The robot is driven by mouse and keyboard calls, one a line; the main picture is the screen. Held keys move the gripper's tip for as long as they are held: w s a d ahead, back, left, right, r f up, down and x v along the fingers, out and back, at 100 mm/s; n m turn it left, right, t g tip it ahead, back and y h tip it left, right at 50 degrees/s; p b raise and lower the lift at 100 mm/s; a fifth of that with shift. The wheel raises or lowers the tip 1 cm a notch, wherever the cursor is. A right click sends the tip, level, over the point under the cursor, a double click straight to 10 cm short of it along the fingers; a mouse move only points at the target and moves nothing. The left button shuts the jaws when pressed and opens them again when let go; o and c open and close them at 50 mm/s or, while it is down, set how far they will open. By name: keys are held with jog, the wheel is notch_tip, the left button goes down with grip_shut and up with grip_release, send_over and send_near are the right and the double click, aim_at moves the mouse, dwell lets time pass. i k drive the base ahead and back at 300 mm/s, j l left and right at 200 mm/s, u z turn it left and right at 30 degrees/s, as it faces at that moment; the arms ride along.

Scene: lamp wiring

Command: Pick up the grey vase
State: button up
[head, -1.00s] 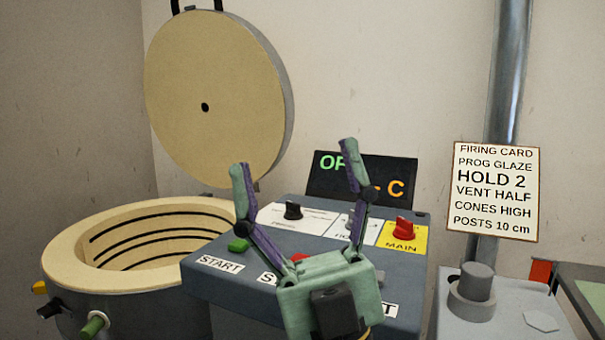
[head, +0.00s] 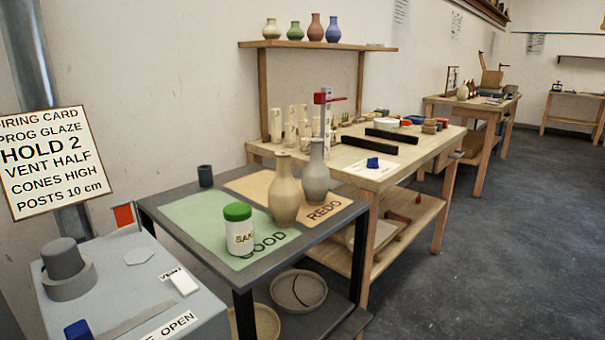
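The grey vase (head: 316,173) stands upright on the orange REDO mat (head: 255,186) of a dark-framed table, in the middle of the head view. A tan vase (head: 284,192) of like shape stands close on its left and nearer to me. My gripper is not in the head view now.
A white jar with a green lid (head: 239,228) stands on the green GOOD mat (head: 190,215). A small dark cup (head: 205,175) stands at the back. A grey vent box (head: 130,275) is at the near left. A wooden workbench (head: 425,152) with tools stands behind. Open floor (head: 490,230) lies to the right.

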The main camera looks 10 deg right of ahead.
aim_at(316, 183)
jog(key=i+l, duration=0.45)
jog(key=l, duration=0.3)
jog(key=i+l, duration=0.25)
jog(key=l, duration=0.1)
